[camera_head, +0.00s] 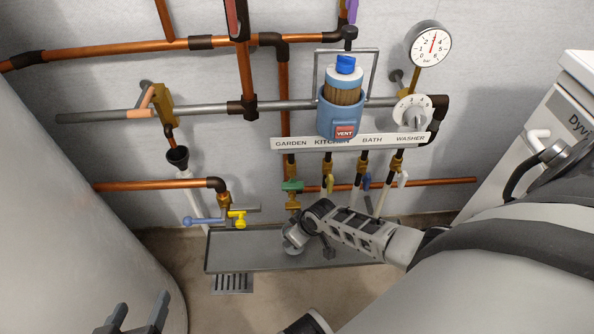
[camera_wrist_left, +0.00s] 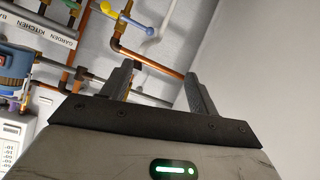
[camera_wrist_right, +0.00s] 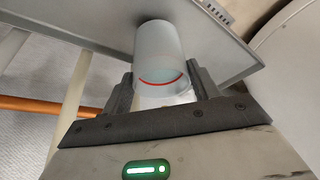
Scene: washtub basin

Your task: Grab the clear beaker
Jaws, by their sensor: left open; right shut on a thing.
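The clear beaker (camera_wrist_right: 158,45) shows in the right wrist view as a pale, see-through cylinder with a red line around it. My right gripper (camera_wrist_right: 160,78) is shut on it, with one finger on each side. In the head view my right gripper (camera_head: 298,238) is over the grey tray (camera_head: 222,252), and the beaker is hard to make out there. My left gripper (camera_head: 138,314) is open and empty at the lower left, away from the beaker. It also shows in the left wrist view (camera_wrist_left: 158,72), with nothing between its fingers.
Copper pipes (camera_head: 130,47) and a blue filter unit (camera_head: 340,110) are on the wall behind. Valves, including a green one (camera_head: 292,186) and a yellow one (camera_head: 237,214), stand close behind the tray. A large grey tank (camera_head: 70,210) fills the left. A white washer (camera_head: 540,140) stands at right.

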